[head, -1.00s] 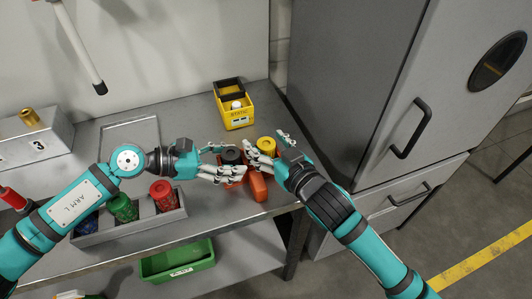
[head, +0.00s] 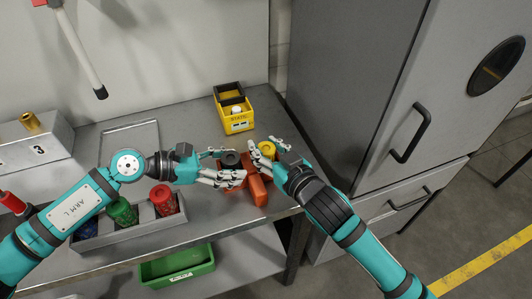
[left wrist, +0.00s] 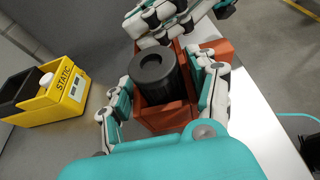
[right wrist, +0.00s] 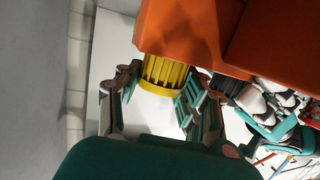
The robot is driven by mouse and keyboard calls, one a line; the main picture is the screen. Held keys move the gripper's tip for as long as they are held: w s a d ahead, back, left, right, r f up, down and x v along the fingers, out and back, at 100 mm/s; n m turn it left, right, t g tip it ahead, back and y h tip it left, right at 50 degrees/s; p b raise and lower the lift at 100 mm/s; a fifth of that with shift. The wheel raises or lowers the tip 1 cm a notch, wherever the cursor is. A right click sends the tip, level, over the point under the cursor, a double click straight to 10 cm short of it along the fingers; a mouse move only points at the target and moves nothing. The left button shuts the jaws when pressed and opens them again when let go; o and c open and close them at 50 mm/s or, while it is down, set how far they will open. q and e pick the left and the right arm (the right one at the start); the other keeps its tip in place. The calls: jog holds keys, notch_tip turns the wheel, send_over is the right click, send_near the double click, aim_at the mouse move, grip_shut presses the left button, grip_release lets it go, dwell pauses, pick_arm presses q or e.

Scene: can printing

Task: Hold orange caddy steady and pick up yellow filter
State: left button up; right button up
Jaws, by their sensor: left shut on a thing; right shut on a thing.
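The orange caddy (head: 258,190) is on the bench near its front right edge. A black ribbed cylinder (left wrist: 153,72) stands upright in it, between the fingers of my left gripper (left wrist: 160,88). In the head view my left gripper (head: 230,170) is shut around the caddy's left part. The yellow filter (head: 267,149) is at the caddy's right part, within the fingers of my right gripper (head: 262,156). In the right wrist view the ribbed yellow filter (right wrist: 165,73) sits against the orange caddy (right wrist: 195,28), between my right fingers (right wrist: 158,92). I cannot tell whether it is raised.
A yellow STATIC box (head: 237,122) stands behind the caddy. A grey tray (head: 135,227) with several coloured spools lies at the front left, and a grey block (head: 35,155) behind it. A tall grey cabinet (head: 360,100) stands to the right. A green bin (head: 178,266) is below.

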notch_tip(320, 180, up, 10)
dwell(0.4)
pick_arm(q)
jog(key=o, duration=1.6)
